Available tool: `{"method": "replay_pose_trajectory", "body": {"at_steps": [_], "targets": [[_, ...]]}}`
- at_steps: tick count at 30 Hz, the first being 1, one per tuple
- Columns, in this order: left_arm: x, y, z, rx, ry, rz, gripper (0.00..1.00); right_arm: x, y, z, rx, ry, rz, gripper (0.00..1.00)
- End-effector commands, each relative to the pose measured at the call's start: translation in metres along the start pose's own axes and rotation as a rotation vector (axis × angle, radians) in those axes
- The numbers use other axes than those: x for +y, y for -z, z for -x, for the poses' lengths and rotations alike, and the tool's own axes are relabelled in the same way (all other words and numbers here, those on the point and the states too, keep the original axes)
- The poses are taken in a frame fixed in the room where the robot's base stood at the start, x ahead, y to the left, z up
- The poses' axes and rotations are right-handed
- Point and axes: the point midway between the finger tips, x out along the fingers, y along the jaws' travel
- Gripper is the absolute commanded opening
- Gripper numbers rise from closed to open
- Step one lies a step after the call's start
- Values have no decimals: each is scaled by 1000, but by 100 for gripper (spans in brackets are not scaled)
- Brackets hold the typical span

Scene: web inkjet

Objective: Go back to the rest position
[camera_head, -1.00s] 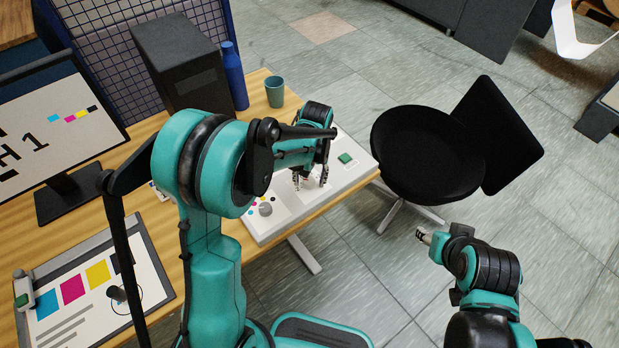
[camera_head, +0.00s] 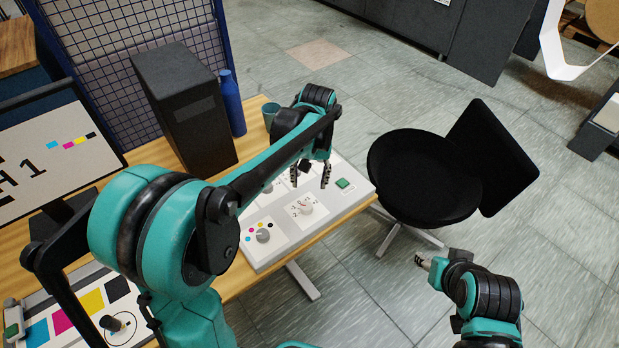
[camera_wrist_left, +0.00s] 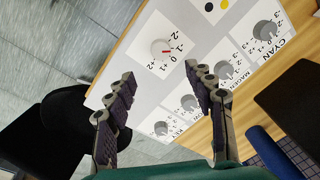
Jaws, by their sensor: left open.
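My left gripper (camera_head: 311,174) is open and empty above the far part of the grey-white control panel (camera_head: 266,256) on the wooden desk. Its two fingers also show apart in the left wrist view (camera_wrist_left: 156,92), over the panel. A white dial (camera_wrist_left: 163,48) with a red mark lies just ahead of the fingers there, and it shows in the head view (camera_head: 305,207) clear of the gripper. My right gripper (camera_head: 421,261) is small and end-on at the lower right, over the floor, and its fingers are too unclear to judge.
A black chair (camera_head: 425,177) stands beside the desk's right edge. A monitor (camera_head: 50,140) is at the left. Tiled floor is open beyond the chair.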

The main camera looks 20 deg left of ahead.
Motion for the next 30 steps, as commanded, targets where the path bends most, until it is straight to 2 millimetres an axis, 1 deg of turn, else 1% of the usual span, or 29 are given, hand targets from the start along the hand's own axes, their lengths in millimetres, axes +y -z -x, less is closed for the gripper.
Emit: {"method": "replay_pose_trajectory", "body": {"at_steps": [3, 16, 19, 23, 27, 30], "targets": [[0, 0, 3, 0, 0, 0, 54, 0, 0, 0, 0, 0, 0, 46], [0, 0, 3, 0, 0, 0, 54, 0, 0, 0, 0, 0, 0, 46], [-2, -4, 4, 12, -5, -4, 54, 0, -1, -2, 0, 0, 0, 46], [-12, -22, 10, 70, -30, -25, 54, 0, -5, -7, 0, 0, 0, 46], [-29, -55, 14, 183, -69, -67, 54, 0, -12, -16, 0, 0, 0, 46], [-40, -79, 12, 273, -93, -98, 54, 0, -16, -22, 0, 0, 0, 46]]}}
